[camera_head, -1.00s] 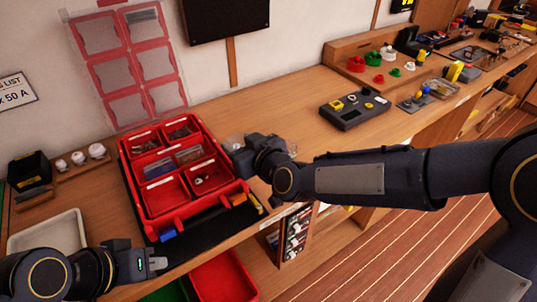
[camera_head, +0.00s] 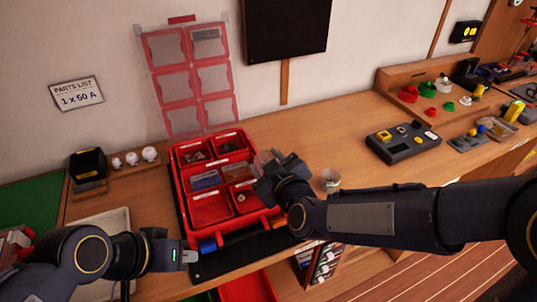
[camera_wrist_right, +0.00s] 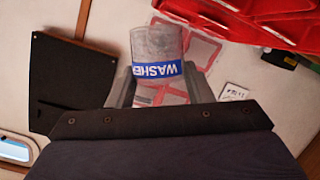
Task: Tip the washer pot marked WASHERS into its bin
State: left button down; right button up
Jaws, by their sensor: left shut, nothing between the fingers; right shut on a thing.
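The clear washer pot (camera_wrist_right: 157,55) with a blue band lettered in white, partly readable as WASHERS, is between the fingers of my right gripper in the right wrist view. In the head view my right gripper (camera_head: 268,170) is shut on the pot (camera_head: 264,160) at the right side of the red compartment tray (camera_head: 191,235). The pot's tilt and contents are hard to tell. The tray's front right compartment (camera_head: 243,195) has a few small pale pieces in it. My left gripper (camera_head: 190,257) is shut and empty in front of the tray's left corner.
Another clear cup (camera_head: 330,180) stands on the bench right of my right gripper. A dark control box (camera_head: 402,142) lies further right. A pale tray (camera_head: 100,226) is at the left, behind my left arm. A red-framed holder (camera_head: 188,80) hangs on the wall.

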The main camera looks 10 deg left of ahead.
jog(key=n, duration=0.1)
jog(key=n+t+p, duration=0.1)
jog(key=shift+s+a+f+n+h, duration=0.2)
jog(key=shift+a+n+h, duration=0.05)
jog(key=shift+n+h, duration=0.05)
jog(key=shift+s+a+f+n+t, duration=0.2)
jog(key=shift+f+n+t, duration=0.2)
jog(key=shift+n, duration=0.5)
jog(key=n+t+b, duration=0.1)
jog(key=n, duration=0.3)
jog(key=s+a+n+t+b, duration=0.1)
jog(key=n, duration=0.3)
jog(key=a+f+n+t+y, duration=0.1)
jog(key=n, duration=0.3)
jog(key=shift+s+t+b, duration=0.3)
jog(key=shift+s+b, duration=0.05)
jog(key=shift+b, duration=0.05)
dwell(0.5)
